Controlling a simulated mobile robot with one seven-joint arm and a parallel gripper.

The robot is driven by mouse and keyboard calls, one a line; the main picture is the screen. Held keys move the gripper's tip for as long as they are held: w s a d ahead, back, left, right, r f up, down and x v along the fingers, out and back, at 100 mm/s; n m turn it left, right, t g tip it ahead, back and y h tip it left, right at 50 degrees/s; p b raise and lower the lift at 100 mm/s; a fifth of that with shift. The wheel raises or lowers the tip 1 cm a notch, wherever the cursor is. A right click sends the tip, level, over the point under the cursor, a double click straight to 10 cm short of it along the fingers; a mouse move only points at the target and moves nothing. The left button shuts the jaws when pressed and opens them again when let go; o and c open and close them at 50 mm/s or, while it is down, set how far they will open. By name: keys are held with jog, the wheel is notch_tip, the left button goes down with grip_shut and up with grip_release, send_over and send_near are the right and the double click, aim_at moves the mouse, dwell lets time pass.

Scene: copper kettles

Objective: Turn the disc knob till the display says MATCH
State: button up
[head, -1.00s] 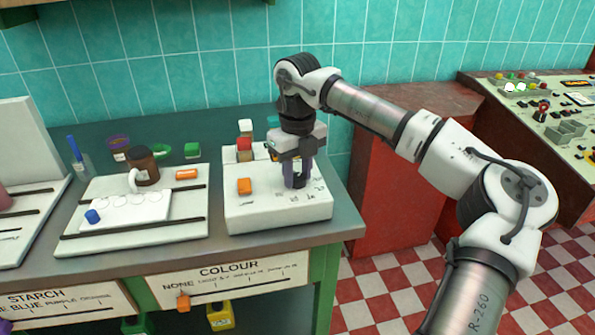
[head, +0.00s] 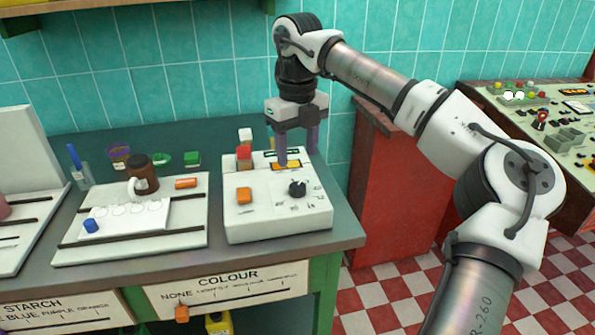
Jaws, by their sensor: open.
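A black disc knob (head: 297,188) sits on the top of a white box-shaped instrument (head: 262,227), with small marks printed around it. A small amber display (head: 286,165) is set behind the knob; its text is too small to read. My gripper (head: 297,158) is open and empty, pointing down above the back of the instrument. Its fingers are above and behind the knob, apart from it, and partly cover the display.
A white tray (head: 190,220) with a brown jar (head: 142,174) stands to the left. The bench's right edge is close by the instrument.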

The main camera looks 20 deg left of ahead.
notch_tip(320, 180, up, 6)
jog(key=shift+f, duration=0.1)
dwell(0.5)
